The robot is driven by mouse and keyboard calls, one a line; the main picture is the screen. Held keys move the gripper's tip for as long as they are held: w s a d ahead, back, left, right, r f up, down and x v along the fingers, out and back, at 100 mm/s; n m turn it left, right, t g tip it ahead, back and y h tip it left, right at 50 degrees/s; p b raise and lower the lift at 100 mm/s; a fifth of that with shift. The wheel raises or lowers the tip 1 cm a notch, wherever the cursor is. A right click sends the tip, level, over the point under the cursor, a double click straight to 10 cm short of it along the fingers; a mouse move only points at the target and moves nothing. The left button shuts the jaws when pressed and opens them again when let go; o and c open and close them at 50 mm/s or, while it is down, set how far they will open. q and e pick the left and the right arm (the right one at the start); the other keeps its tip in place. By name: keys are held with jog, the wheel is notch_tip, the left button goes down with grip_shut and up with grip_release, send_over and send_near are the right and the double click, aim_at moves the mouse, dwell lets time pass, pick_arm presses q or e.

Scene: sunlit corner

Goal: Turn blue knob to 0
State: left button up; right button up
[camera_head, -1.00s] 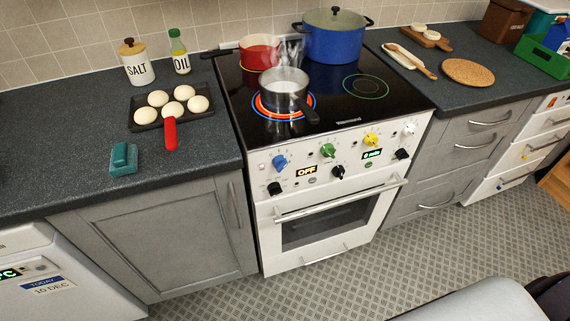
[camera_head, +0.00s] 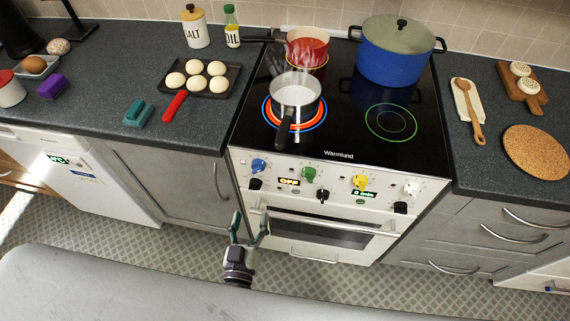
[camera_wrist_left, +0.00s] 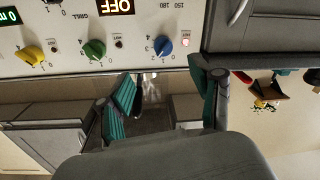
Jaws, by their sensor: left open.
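The blue knob (camera_head: 259,166) is at the left end of the top knob row on the white cooker's panel. The knob also shows in the left wrist view (camera_wrist_left: 162,45), which is upside down, with small numbers around it. Its exact setting is too small to read. My left gripper (camera_head: 251,215) is open and empty, below and in front of the knob, apart from it. In the left wrist view its teal-padded fingers (camera_wrist_left: 168,92) stand apart, with the knob ahead of them. My right gripper is out of view.
The green knob (camera_head: 308,175) and yellow knob (camera_head: 360,183) sit along the row, with black knobs below. The oven handle (camera_head: 325,222) sticks out under the panel. A steaming pan (camera_head: 296,92) stands on a glowing ring, its handle pointing forward.

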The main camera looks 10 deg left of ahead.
aim_at(258, 167)
pick_arm(q)
jog(key=shift+w+a+r+p, duration=0.15)
jog(key=shift+w+p, duration=0.2)
jog(key=shift+w, duration=1.95)
jog(key=shift+w+a+r+p, duration=0.15)
jog(key=shift+w+p, duration=0.2)
jog(key=shift+w, duration=2)
jog(key=shift+w+a+p, duration=0.15)
jog(key=shift+w+p, duration=0.2)
jog(key=shift+w, duration=1.95)
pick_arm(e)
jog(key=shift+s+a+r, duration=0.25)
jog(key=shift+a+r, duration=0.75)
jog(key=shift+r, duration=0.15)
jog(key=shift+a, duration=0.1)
pick_arm(q)
jog(key=c, duration=1.1)
jog(key=shift+c, duration=0.2)
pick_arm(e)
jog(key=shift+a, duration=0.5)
